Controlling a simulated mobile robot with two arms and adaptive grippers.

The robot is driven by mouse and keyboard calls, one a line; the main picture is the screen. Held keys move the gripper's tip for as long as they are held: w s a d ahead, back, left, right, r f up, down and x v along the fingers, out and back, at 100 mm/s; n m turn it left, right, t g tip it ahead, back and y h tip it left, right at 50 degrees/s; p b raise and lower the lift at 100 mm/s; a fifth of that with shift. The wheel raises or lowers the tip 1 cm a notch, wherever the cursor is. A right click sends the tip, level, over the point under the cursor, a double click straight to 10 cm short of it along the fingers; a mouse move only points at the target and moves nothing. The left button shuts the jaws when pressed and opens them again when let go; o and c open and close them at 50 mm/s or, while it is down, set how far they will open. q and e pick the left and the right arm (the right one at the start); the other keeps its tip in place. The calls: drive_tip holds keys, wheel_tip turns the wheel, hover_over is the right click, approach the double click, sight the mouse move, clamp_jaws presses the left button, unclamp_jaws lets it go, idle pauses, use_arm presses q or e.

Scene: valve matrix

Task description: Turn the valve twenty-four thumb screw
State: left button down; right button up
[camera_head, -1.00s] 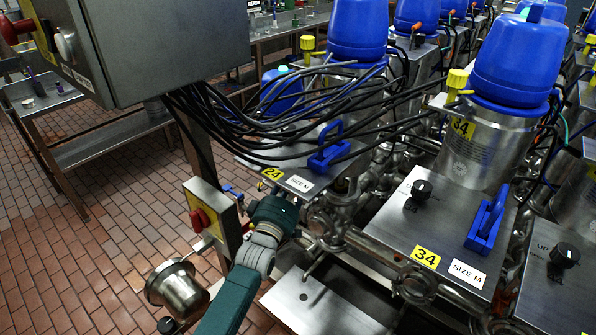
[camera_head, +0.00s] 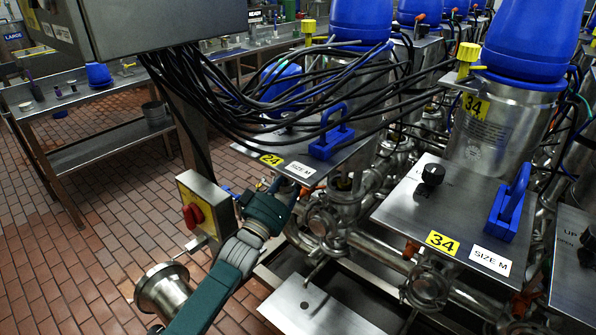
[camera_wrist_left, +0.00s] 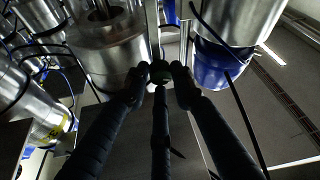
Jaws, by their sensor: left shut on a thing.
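Valve twenty-four carries a yellow 24 label (camera_head: 271,160) on its steel plate (camera_head: 335,165), left of centre in the head view. My left gripper (camera_head: 280,187) reaches in from the lower left, with its tip below the plate's front edge. In the left wrist view, the dark fingers of my left gripper (camera_wrist_left: 159,84) close around a small, dark greenish thumb screw (camera_wrist_left: 160,70) beneath the valve. It is mostly covered by the fingers, and its turn angle cannot be seen. My right gripper is in neither view.
Black cables (camera_head: 225,110) hang from a grey cabinet (camera_head: 165,25) above the plate. A yellow box with a red switch (camera_head: 193,216) stands close left of my arm. Valve thirty-four's plate (camera_head: 450,215) and steel pipes lie to the right.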

use_arm(q)
drive_tip(key=shift+a+m, duration=0.1)
drive_tip(key=shift+m, duration=0.2)
drive_tip(key=c, duration=1.5)
unclamp_jaws()
drive_tip(key=shift+w, duration=0.1)
drive_tip(key=v, duration=0.8)
drive_tip(key=shift+a, duration=0.25)
